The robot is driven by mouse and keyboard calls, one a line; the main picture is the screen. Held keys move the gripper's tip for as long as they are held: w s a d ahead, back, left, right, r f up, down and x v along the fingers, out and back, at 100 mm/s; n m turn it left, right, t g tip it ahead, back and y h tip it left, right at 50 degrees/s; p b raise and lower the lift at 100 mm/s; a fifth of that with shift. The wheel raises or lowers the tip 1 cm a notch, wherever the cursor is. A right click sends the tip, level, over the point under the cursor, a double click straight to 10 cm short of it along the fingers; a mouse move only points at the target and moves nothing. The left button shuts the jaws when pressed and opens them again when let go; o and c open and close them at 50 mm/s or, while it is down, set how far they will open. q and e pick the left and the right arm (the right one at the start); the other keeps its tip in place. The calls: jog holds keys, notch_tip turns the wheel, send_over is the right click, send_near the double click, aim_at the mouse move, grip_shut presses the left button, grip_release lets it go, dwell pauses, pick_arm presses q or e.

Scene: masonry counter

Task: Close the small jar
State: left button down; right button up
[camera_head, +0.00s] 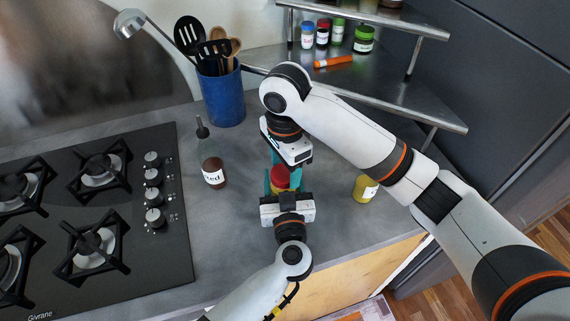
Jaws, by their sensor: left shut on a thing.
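A small jar (281,185) with a red top stands in the middle of the counter, mostly hidden between my two grippers. My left gripper (281,181) comes from the front edge, with its teal fingers on either side of the jar, shut on it. My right gripper (276,160) comes from above and behind, right over the red top. Its fingers are largely covered by its own body, so I cannot tell whether they touch the top or how far apart they are. How the lid sits on the jar is hidden too.
A yellow jar (364,188) stands to the right, under my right arm. A bottle (212,170) and a blue utensil crock (222,97) stand to the left and back. A black gas hob (140,255) fills the left. A metal corner shelf (398,92) holds several jars.

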jog(key=o, duration=0.3)
jog(key=shift+s, duration=0.1)
notch_tip(320, 180, up, 12)
dwell(0.4)
pick_arm(q)
jog(key=shift+c, duration=2)
grip_release()
jog(key=shift+s, duration=0.15)
jog(key=s, duration=0.3)
jog(key=s+b, duration=0.1)
jog(key=s, duration=0.3)
jog(key=s+d, duration=0.1)
jog(key=s, duration=0.2)
jog(key=shift+s+d+f, duration=0.1)
jog(key=shift+s, duration=0.05)
jog(key=shift+s+d+b, duration=0.1)
jog(key=shift+s+b, duration=0.2)
jog(key=shift+s, duration=0.4)
pick_arm(e)
jog(key=shift+f, duration=0.8)
